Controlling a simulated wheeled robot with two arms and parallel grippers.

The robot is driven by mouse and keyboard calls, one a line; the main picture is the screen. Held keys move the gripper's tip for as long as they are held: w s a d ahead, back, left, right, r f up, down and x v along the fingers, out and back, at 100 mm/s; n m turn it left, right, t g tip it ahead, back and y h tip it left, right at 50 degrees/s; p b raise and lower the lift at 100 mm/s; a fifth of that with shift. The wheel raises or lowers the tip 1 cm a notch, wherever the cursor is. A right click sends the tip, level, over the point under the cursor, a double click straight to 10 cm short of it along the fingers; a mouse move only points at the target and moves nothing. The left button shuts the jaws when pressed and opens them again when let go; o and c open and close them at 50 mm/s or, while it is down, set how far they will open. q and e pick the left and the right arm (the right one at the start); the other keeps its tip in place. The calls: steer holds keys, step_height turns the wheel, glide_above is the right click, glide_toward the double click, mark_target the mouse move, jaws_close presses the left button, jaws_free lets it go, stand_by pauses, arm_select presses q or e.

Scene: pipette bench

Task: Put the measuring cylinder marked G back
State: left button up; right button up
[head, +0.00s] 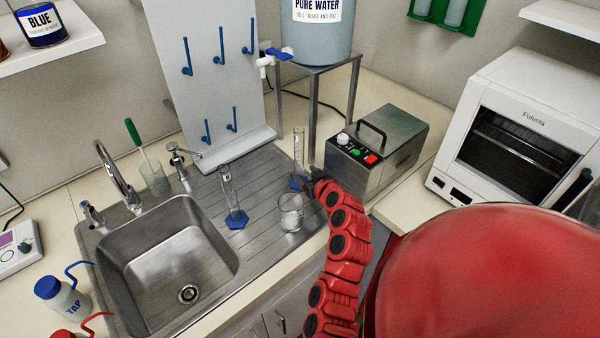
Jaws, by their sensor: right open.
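Two clear measuring cylinders with blue feet stand upright on the ridged steel drainboard (262,195). One cylinder (228,186) stands at the board's left part, near the sink. The other cylinder (298,148) stands further back and right, below the water stand. No letter G can be read on either. My right gripper (309,183) is open, small and dark, close beside the foot of the right-hand cylinder. I cannot tell whether its fingers are around or touching it. My left gripper is out of view.
A glass beaker (290,213) stands just left of my right arm. A pegboard (208,75) with empty blue pegs rises behind the drainboard. The sink (168,262) lies left. A metal bath (377,147) and the water stand's legs (313,118) are close to the right gripper.

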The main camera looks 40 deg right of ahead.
steer(key=shift+b+v, duration=0.6)
steer(key=shift+v, duration=1.7)
steer(key=shift+f, duration=0.1)
